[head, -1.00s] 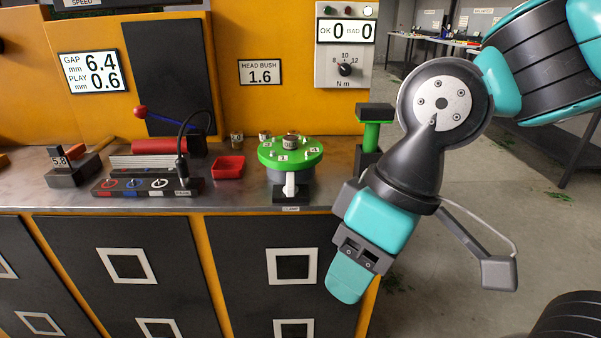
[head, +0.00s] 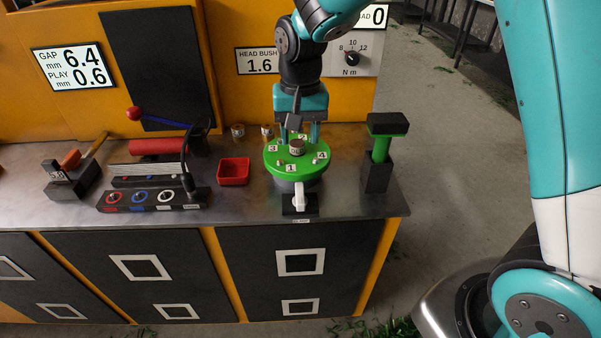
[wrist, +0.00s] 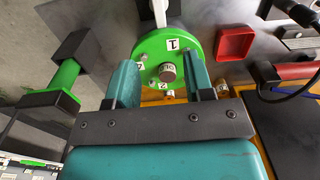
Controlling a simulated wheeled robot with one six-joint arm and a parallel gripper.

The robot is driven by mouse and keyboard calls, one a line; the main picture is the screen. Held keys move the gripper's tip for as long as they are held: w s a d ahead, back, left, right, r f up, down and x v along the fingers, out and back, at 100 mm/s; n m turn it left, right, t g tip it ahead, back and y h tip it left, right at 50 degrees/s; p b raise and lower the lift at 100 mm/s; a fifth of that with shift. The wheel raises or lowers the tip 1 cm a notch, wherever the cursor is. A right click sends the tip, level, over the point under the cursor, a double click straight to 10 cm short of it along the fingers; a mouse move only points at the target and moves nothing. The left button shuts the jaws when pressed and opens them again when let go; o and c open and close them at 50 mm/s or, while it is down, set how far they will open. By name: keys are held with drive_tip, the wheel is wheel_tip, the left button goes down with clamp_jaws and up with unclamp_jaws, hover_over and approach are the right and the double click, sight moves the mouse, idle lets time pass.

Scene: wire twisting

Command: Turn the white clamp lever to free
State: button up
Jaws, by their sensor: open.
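The white clamp lever (head: 299,195) hangs at the front of the round fixture, below the green disc (head: 285,168), and points down toward the bench's front edge. In the wrist view the lever (wrist: 159,12) shows at the top, beyond the disc. The disc bears number labels, small pins and a metal bush (head: 297,148) at its middle. My gripper (head: 297,130) is behind and above the disc's far side, fingers pointing down. In the wrist view its two teal fingers (wrist: 160,85) are apart, on either side of the disc, with nothing held between them. The lever is clear of them.
Small metal bushes (head: 238,131) stand behind the tray. The bench front beside the lever is clear.

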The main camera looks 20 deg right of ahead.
sight(300, 192)
drive_tip(key=f, duration=1.1)
drive_tip(key=f+p, duration=0.1)
drive_tip(key=f, duration=0.5)
drive_tip(key=shift+w+d+f, duration=0.15)
drive_tip(key=shift+w+f, duration=0.15)
drive_tip(key=shift+w, duration=0.05)
clamp_jaws()
